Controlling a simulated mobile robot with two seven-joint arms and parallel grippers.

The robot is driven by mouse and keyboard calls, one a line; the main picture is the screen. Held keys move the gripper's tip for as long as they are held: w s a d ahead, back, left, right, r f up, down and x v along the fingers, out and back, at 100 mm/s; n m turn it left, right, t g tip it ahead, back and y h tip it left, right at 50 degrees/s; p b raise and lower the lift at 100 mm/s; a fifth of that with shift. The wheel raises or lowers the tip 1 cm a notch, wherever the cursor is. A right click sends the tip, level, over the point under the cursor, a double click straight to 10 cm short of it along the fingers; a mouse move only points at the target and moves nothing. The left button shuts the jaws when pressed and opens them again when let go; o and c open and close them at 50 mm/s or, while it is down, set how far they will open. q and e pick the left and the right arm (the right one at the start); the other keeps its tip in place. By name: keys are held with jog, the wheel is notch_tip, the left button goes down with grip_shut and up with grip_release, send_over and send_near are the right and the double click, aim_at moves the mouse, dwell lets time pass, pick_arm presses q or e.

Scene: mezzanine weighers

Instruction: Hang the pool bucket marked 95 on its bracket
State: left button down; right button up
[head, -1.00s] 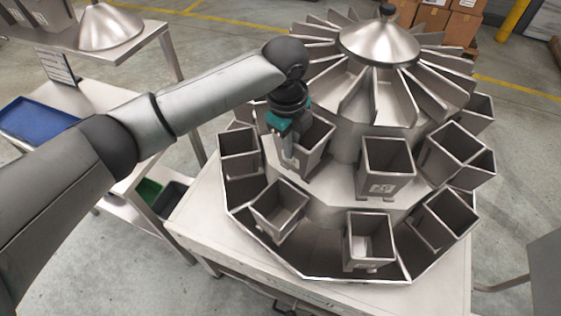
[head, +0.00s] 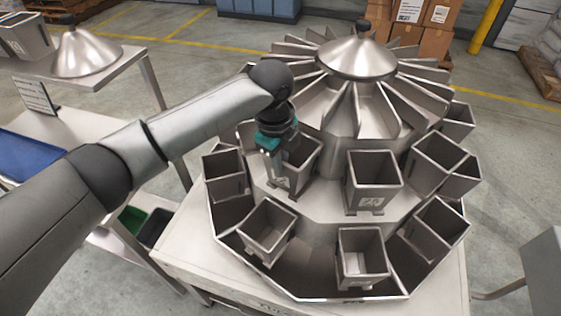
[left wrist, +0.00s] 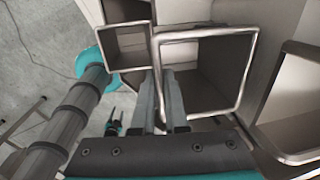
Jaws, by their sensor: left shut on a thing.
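A grey metal pool bucket (head: 306,163) is at the upper ring of the round weigher (head: 325,232), on its left front side. My left gripper (head: 273,163) points down and is shut on the bucket's left wall. In the left wrist view the fingers (left wrist: 163,85) are at the rim of this open, empty-looking bucket (left wrist: 205,68). A pale label shows low on its front, too small to read. I cannot tell whether the bucket sits fully on its bracket.
Similar buckets stand close by: one to the right (head: 373,181), one at the left (head: 224,172), and lower ones in front (head: 266,230). Radial troughs and a cone (head: 357,56) rise behind. A side table with a blue tray (head: 32,160) stands left.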

pick_arm(q)
jog(key=shift+f, duration=0.3)
jog(key=c, duration=0.9)
grip_release()
jog(key=shift+o, duration=0.2)
jog(key=shift+f, duration=0.1)
notch_tip(320, 180, up, 15)
jog(key=s+a, duration=0.1)
jog(key=shift+s, duration=0.25)
